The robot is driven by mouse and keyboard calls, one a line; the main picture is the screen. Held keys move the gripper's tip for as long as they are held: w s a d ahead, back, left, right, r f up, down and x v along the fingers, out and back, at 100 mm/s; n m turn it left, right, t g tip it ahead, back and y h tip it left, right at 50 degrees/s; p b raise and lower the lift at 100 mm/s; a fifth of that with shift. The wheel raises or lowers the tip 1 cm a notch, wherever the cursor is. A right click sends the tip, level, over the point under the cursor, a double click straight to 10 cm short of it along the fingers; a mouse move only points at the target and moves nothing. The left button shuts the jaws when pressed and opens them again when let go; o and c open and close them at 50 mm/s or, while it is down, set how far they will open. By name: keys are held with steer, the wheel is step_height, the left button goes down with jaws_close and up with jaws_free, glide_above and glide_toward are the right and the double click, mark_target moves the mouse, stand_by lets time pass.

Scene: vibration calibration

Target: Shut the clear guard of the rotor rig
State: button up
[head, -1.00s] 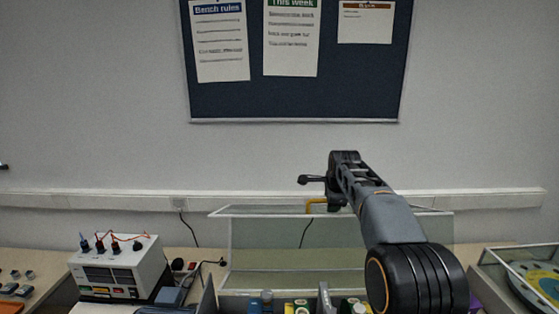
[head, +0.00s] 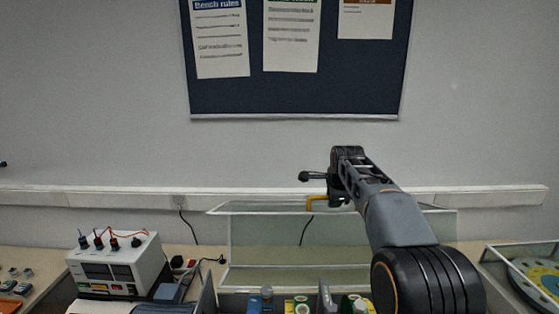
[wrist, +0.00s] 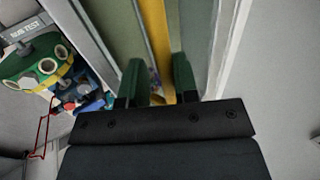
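The clear guard (head: 231,250) of the rotor rig stands raised at the back of the bench in the head view, a see-through panel in a pale frame. Its yellow handle (head: 317,200) is at its top edge. My gripper (head: 330,201) is at this handle, its fingers partly hidden by the arm. In the wrist view, the two green fingers of my gripper (wrist: 160,78) stand apart, with the yellow handle (wrist: 155,35) running between them. A narrow gap shows beside the bar, so a firm hold is not visible. The rig (head: 300,305) below is mostly cut off.
A white power supply (head: 118,265) with leads stands left of the rig. A clear-sided case with a yellow-green disc (head: 540,276) is at the right. A wall trunking (head: 100,197) and a notice board (head: 295,95) are behind.

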mark_target(336, 213)
steer(key=shift+s+r+b, duration=0.1)
steer(key=shift+s+b, duration=0.6)
steer(key=shift+s, duration=0.7)
steer(key=shift+s+b, duration=1.1)
steer(key=shift+s, duration=0.25)
steer(key=s+f+b, duration=0.1)
steer(key=s+b, duration=0.6)
steer(key=s, duration=0.4)
steer(key=shift+f+b, duration=0.25)
steer(key=shift+b, duration=0.1)
steer(key=s+f+b, duration=0.4)
steer(key=s+b, duration=0.2)
steer(key=s, duration=0.2)
steer(key=shift+s+b, duration=0.2)
steer(key=shift+b, duration=0.2)
steer(key=shift+s, duration=0.1)
